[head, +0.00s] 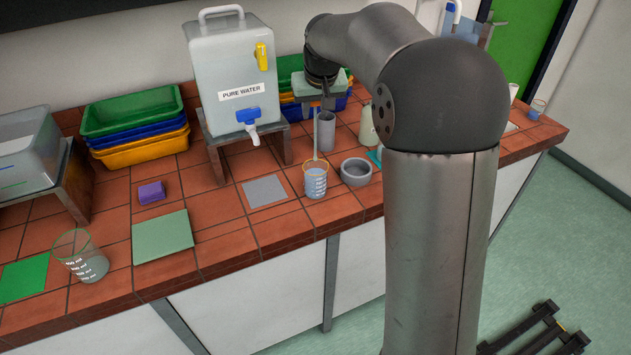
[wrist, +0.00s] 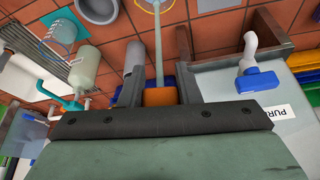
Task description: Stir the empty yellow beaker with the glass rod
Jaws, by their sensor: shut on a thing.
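The yellow-rimmed beaker (head: 315,184) stands upright on the tiled bench, with white marks on its side. Its rim also shows at the top edge of the wrist view (wrist: 139,4). My gripper (head: 316,104) is above the beaker, shut on the orange grip of the glass rod (head: 316,137). In the wrist view the rod (wrist: 157,45) runs from between my fingers (wrist: 160,85) to the beaker's mouth. The rod hangs nearly upright, its lower end at or inside the beaker; its exact depth is hard to tell.
A grey bowl (head: 356,173) stands close right of the beaker, a grey cylinder (head: 326,131) behind it. A grey mat (head: 265,190) lies to the left, before the water tank (head: 234,85) on its stand. A green-rimmed beaker (head: 80,256) is at far left.

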